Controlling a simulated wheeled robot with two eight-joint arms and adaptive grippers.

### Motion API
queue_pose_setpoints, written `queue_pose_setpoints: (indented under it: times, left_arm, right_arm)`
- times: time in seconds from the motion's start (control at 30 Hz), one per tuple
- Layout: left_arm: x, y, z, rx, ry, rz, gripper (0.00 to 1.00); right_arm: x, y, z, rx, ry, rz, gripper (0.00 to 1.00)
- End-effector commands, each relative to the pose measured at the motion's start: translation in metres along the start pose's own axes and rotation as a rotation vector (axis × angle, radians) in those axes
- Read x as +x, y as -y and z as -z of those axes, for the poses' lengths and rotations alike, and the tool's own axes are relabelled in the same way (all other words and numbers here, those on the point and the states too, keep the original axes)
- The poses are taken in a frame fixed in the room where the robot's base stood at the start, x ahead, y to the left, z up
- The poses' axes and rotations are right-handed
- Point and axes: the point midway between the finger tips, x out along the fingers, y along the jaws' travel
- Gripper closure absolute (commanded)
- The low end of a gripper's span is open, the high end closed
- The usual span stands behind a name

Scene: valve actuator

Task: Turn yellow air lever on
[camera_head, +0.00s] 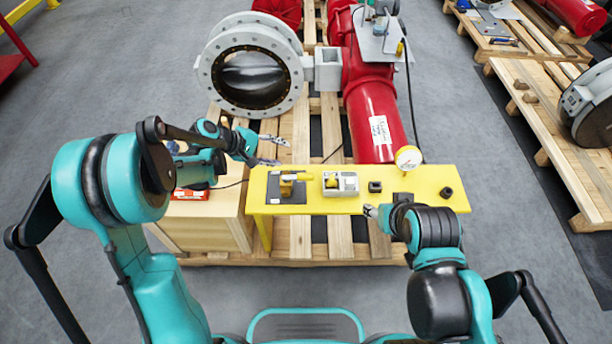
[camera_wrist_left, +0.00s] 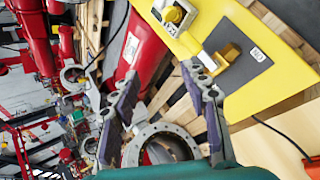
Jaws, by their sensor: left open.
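A yellow lever piece (camera_head: 287,186) sits on a dark plate at the left part of the yellow bench (camera_head: 420,178). In the left wrist view this piece (camera_wrist_left: 228,52) looks gold, beside a white label. To its right is a grey box (camera_head: 349,184) with a yellow knob (camera_head: 333,182); the knob also shows in the left wrist view (camera_wrist_left: 172,14). My left gripper (camera_head: 272,150) is open and empty, behind the bench's left end and apart from the lever; its spread fingers show in the left wrist view (camera_wrist_left: 160,74). My right gripper (camera_head: 370,211) is at the bench's front edge, its jaws unclear.
A round gauge (camera_head: 408,158), a small black block (camera_head: 375,187) and a black knob (camera_head: 446,192) are on the bench's right half. A wooden box (camera_head: 208,225) stands left, with a red-orange item (camera_head: 190,194) on it. A red pipe (camera_head: 375,105) and flanged valve (camera_head: 250,75) lie behind.

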Motion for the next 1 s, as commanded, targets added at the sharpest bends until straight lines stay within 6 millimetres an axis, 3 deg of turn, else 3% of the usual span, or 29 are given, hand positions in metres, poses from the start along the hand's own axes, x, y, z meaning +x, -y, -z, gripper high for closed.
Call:
queue_pose_setpoints:
  times: [0.13, 0.3, 0.53, 0.77, 1.0]
  left_arm:
    - [0.047, 0.016, 0.028, -0.15, 0.119, -0.09, 0.55]
    - [0.09, 0.049, 0.042, -0.294, 0.26, -0.178, 0.55]
    - [0.12, 0.085, 0.043, -0.4, 0.382, -0.242, 0.55]
    - [0.136, 0.092, 0.037, -0.423, 0.414, -0.256, 0.55]
    - [0.171, 0.08, 0.025, -0.422, 0.414, -0.255, 0.55]
  right_arm:
    - [-0.003, 0.0, 0.002, 0.0, 0.0, 0.0, 0.5]
    - [-0.006, 0.0, 0.004, 0.0, 0.0, 0.0, 0.5]
    - [-0.007, 0.0, 0.005, 0.0, 0.0, 0.0, 0.5]
    - [-0.004, 0.0, 0.003, 0.0, 0.0, 0.0, 0.5]
    - [0.007, 0.0, -0.005, 0.0, 0.0, 0.0, 0.5]
